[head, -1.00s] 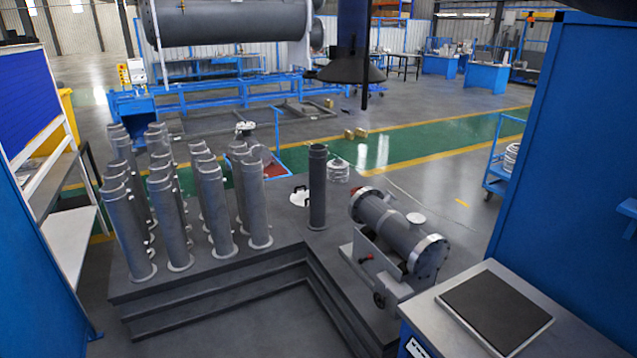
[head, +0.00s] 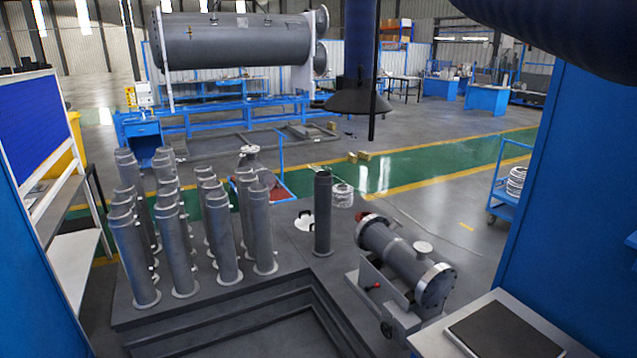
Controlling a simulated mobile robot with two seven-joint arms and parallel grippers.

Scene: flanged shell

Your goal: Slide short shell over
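A grey horizontal shell (head: 392,248) lies on a low wheeled stand (head: 385,290) at the lower right. It has a silver flange (head: 436,286) at its near right end and a short round nozzle (head: 423,247) on top. A reddish patch shows at its far left end (head: 365,219). A dark grey cylinder (head: 322,212) stands upright and alone to its left. Several taller grey cylinders (head: 177,244) stand upright in rows on a dark platform farther left. I cannot tell which piece is the short shell. Neither of my grippers is in view.
The dark stepped platform (head: 205,316) fills the lower left. A grey-topped bench with a black pad (head: 503,333) is at the lower right. Blue panels stand at both sides. A large tank (head: 238,42) rests behind. The green floor lane (head: 400,172) is mostly clear.

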